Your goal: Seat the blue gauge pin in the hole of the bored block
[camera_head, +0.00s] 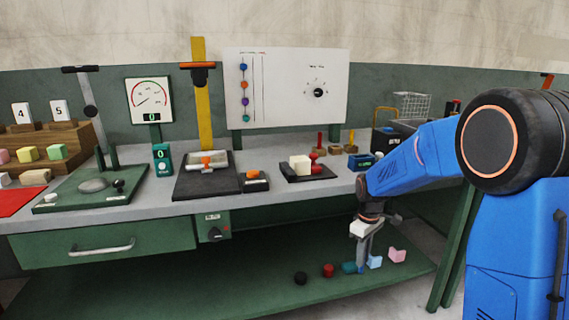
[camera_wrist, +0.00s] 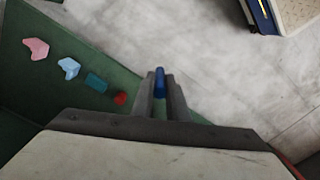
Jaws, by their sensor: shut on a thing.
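My gripper (camera_wrist: 160,88) is shut on the blue gauge pin (camera_wrist: 160,79), whose blue body shows between the two fingertips in the wrist view. In the head view my gripper (camera_head: 362,262) hangs down in front of the bench, low by the green lower shelf; the pin is too small there to tell clearly. I cannot tell which one is the bored block, and no hole can be made out.
On the lower shelf (camera_head: 200,285) lie a black piece (camera_head: 300,278), a red piece (camera_head: 328,270), a teal piece (camera_head: 348,267), a light-blue piece (camera_head: 375,262) and a pink piece (camera_head: 397,255). The bench top (camera_head: 225,205) holds a black press (camera_head: 205,185) and a dark tray (camera_head: 290,176) with a cream cube.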

